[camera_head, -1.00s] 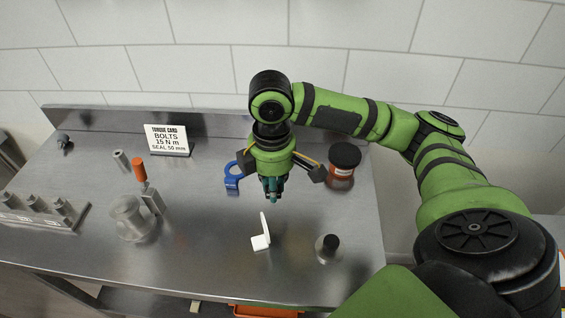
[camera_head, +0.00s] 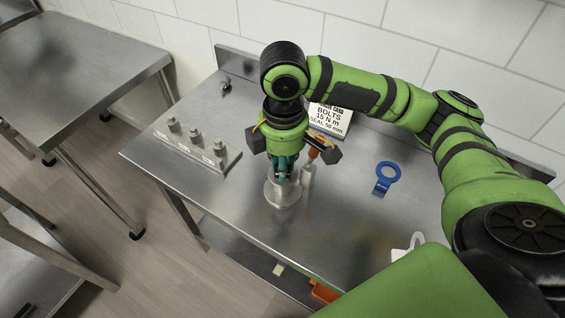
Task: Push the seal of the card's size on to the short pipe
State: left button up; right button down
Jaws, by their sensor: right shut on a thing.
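The short pipe (camera_head: 284,193) is a pale metal cylinder on a round flange, standing upright on the steel bench. My right gripper (camera_head: 283,172) points down right over the pipe's top. It is shut on a small teal piece between its fingers, which is mostly hidden, so I cannot tell its shape or whether it touches the pipe. The white card (camera_head: 328,121) stands behind the gripper, partly covered by it, and reads bolts 15 N m, seal 50 mm. My left gripper is out of view.
A metal block (camera_head: 185,153) with several upright posts sits to the left. An orange-handled tool (camera_head: 311,153) in a metal holder stands close to the pipe's right. A blue ring with a tab (camera_head: 387,172) lies farther right. Open bench lies between.

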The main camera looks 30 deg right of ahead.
jog(key=shift+w+d+f, duration=0.1)
jog(key=shift+w, duration=0.2)
jog(key=shift+s, duration=0.25)
jog(key=shift+s+a+r, duration=0.2)
jog(key=shift+s+r, duration=0.1)
jog(key=shift+r, duration=0.05)
jog(key=shift+w+p, duration=0.1)
jog(key=shift+p, duration=0.5)
pick_arm(q)
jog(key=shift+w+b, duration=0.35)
jog(key=shift+b, duration=0.35)
pick_arm(e)
notch_tip(320, 180, down, 6)
jog(key=shift+f, duration=0.25)
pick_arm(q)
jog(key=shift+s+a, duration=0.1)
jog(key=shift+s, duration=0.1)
